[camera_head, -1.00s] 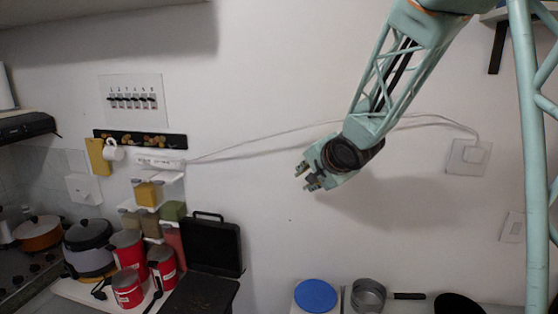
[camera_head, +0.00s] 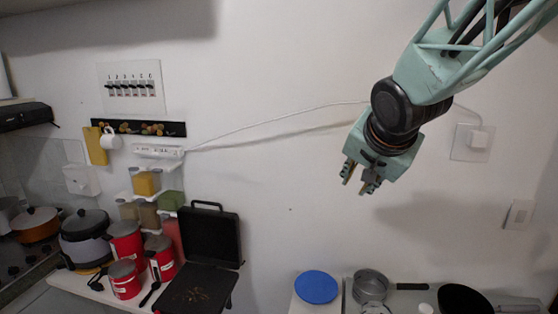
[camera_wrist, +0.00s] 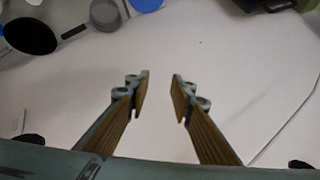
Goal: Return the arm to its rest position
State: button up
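My gripper (camera_head: 358,178) hangs in front of the white wall at the upper right of the head view, fingers pointing down, with nothing between them. In the wrist view its two fingers (camera_wrist: 160,97) stand apart, with only bare white wall between them. The spice dispensers (camera_head: 146,183) are at the left of the head view, stacked on a white stand on the wall, with yellow and green contents. My gripper is far to the right of them and touches nothing.
An open black grill (camera_head: 209,238), red canisters (camera_head: 125,243) and pots (camera_head: 86,238) crowd the left counter. A blue lid (camera_head: 316,287), a saucepan (camera_head: 370,284) and a black pan (camera_head: 464,299) are below my gripper. The wall around my gripper is clear.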

jog(key=s+f+n+g+b, duration=0.2)
jog(key=s+f+n+b, duration=0.1)
jog(key=s, duration=1.7)
jog(key=s+d+f+n+g+b, duration=0.1)
jog(key=s+f+n+b, duration=0.3)
jog(key=s, duration=1.6)
notch_tip(320, 180, down, 3)
jog(key=shift+s+g+b, duration=0.4)
jog(key=shift+g+b, duration=0.15)
jog(key=shift+g, duration=0.35)
